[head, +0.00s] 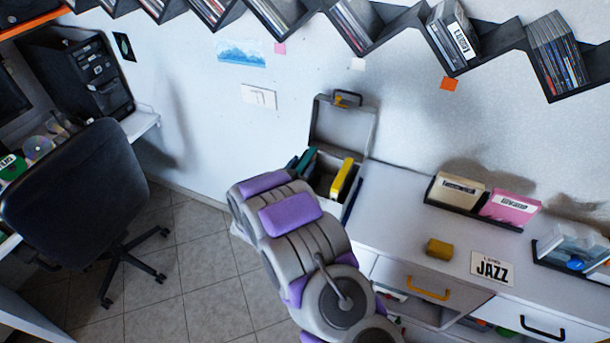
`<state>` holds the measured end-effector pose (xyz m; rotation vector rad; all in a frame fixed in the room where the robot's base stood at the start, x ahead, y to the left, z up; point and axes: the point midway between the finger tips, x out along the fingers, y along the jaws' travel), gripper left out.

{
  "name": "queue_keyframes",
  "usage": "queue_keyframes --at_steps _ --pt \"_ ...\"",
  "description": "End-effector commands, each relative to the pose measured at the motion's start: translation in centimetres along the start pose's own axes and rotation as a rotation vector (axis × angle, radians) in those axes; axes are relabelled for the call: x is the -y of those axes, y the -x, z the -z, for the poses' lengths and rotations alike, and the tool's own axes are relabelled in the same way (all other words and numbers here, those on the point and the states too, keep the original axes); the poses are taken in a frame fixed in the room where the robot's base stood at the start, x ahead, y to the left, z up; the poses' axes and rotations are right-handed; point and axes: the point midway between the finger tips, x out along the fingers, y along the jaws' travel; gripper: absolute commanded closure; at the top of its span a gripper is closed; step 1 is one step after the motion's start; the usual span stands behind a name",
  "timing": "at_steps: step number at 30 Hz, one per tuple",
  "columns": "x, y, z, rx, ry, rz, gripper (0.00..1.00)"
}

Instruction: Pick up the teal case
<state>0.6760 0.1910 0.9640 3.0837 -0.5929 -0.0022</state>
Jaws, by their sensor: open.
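A teal case (304,161) stands tilted in an open grey box at the left end of the white counter. Its lower part is hidden by the box and my grey and purple arm. A dark item leans close beside it, and I cannot tell whether that is a separate case. A yellow case (343,178) stands in the same box to the right. My arm crosses the lower middle of the head view, up to just in front of the box. My gripper's fingers do not show.
The box's lid (343,128) stands up against the wall. The counter (395,190) holds a yellow block (439,248), a JAZZ card (492,268) and trays of cases. An orange-handled drawer (425,285) is below. An office chair (75,190) stands left; tiled floor (190,270) lies between.

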Motion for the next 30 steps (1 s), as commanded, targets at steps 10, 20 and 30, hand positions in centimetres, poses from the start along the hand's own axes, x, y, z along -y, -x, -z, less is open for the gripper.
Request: queue_keyframes --at_steps 10,20,30 --pt "-0.32 -0.12 0.12 0.001 -0.003 0.0 0.59" --pt "-0.14 -0.04 0.07 0.0 -0.001 0.0 0.91" --pt "-0.12 -0.04 0.01 0.001 -0.001 0.0 1.0"
